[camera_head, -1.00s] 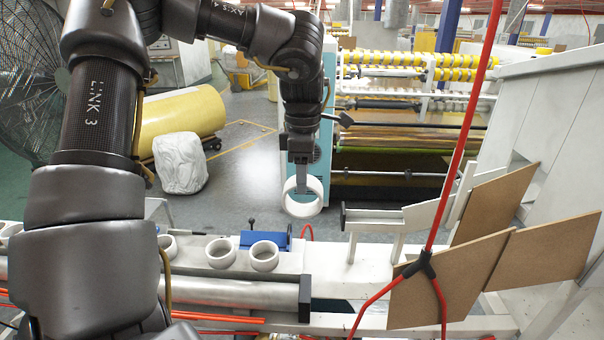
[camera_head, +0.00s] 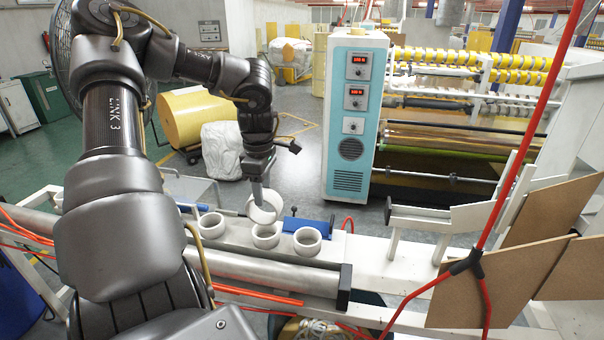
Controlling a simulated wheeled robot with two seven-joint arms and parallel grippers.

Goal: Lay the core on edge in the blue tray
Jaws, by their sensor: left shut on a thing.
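My left gripper (camera_head: 257,193) is shut on a white ring-shaped core (camera_head: 265,213), hanging tilted just above and behind the row of cores on the pale machine ledge. Whether the held core touches anything is unclear. Three similar cores stand in that row: a left one (camera_head: 211,226), a middle one (camera_head: 265,237) and a right one (camera_head: 307,242). A blue piece (camera_head: 309,226) lies behind the right cores, and another blue piece (camera_head: 196,208) shows behind the left one. I cannot tell which is the tray. My right gripper is not in view.
A metal roller (camera_head: 270,272) runs along the front of the ledge. A blue control cabinet (camera_head: 355,120) stands behind. Brown boards (camera_head: 480,285) and a red cable (camera_head: 520,150) are at the right. The ledge right of the cores looks clear.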

